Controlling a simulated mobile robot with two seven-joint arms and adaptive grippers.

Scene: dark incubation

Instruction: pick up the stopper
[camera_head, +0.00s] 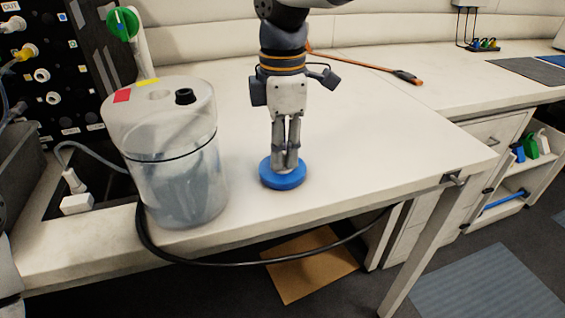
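A round blue disc, which I take to be the stopper (283,181), is on the white bench top near its front edge. Its upper middle is partly hidden by my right gripper (286,163). That gripper points straight down, and its two fingers are close together at the middle of the disc. They look shut on its small raised middle part, though the contact is mostly hidden. I cannot see any clear gap between the disc and the bench. My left gripper is not in view.
A translucent cylindrical container (176,185) with a black plug (185,97) in its lid stands left of the disc. A black cable (300,258) hangs along the bench front. An orange-handled tool (365,66) lies behind. The bench right of the disc is clear.

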